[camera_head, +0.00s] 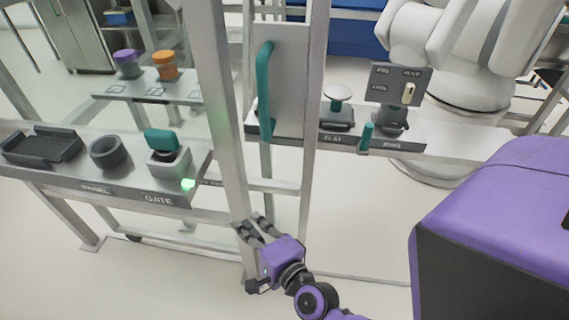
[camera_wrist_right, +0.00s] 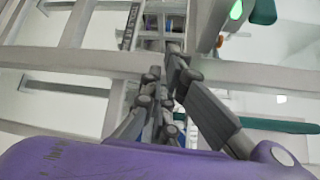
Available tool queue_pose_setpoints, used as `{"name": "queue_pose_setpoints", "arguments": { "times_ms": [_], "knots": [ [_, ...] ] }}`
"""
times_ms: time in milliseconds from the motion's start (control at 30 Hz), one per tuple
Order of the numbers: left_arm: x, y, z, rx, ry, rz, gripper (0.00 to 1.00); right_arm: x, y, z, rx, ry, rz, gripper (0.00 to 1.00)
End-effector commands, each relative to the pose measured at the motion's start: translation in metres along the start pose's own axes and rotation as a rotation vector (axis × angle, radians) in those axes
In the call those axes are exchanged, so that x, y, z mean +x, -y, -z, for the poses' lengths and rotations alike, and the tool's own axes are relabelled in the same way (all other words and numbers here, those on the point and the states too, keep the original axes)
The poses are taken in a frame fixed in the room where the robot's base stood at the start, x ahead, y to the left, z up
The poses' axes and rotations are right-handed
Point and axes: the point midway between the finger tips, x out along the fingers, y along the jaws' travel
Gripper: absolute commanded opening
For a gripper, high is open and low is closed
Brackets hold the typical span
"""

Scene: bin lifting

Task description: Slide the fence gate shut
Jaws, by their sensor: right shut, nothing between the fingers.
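The fence gate (camera_head: 291,75) is a grey panel in a metal frame, standing between the fence posts in the head view. Its long teal handle (camera_head: 264,92) is upright on the panel's left side. My right gripper (camera_head: 252,222) is shut and empty. It is well below the handle, in front of the foot of the thick fence post (camera_head: 222,110), and I cannot tell whether it touches the post. In the right wrist view the shut fingers (camera_wrist_right: 163,72) point up among metal bars, and a teal bar (camera_wrist_right: 280,126) lies to their right. My left gripper is not in view.
A shelf labelled GATE (camera_head: 158,199) at left holds a black tray (camera_head: 42,146), a dark ring (camera_head: 108,153) and a teal-topped button with a lit green lamp (camera_head: 188,184). Right of the gate, a shelf (camera_head: 420,135) carries fixtures. A white robot (camera_head: 480,45) stands behind.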

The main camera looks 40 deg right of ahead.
Motion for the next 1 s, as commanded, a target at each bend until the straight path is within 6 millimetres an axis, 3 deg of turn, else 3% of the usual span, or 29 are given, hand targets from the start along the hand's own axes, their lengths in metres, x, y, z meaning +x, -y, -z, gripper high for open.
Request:
{"name": "queue_pose_setpoints", "arguments": {
  "times_ms": [100, 233, 367, 500, 600, 700, 867, 1000],
  "knots": [
    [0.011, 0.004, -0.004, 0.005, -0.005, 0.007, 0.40, 0.023, 0.034, 0.017, 0.578, -0.027, 0.156, 0.00],
    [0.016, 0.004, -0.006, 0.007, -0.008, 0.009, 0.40, 0.034, 0.064, 0.042, 1.207, -0.008, 0.314, 0.00],
    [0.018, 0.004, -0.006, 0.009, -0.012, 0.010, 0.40, 0.036, 0.077, 0.071, 1.809, 0.046, 0.457, 0.00],
    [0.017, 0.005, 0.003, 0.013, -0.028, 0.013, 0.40, 0.029, 0.076, 0.099, 2.367, 0.118, 0.591, 0.00],
    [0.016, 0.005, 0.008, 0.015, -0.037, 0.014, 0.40, 0.026, 0.070, 0.109, 2.651, 0.174, 0.658, 0.00],
    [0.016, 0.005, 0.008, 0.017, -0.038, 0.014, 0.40, 0.024, 0.067, 0.114, 2.818, 0.218, 0.700, 0.00],
    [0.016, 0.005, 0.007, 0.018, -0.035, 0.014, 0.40, 0.026, 0.067, 0.116, 2.907, 0.256, 0.718, 0.00],
    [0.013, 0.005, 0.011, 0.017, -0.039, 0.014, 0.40, 0.038, 0.072, 0.121, 2.910, 0.261, 0.715, 0.00]
  ]
}}
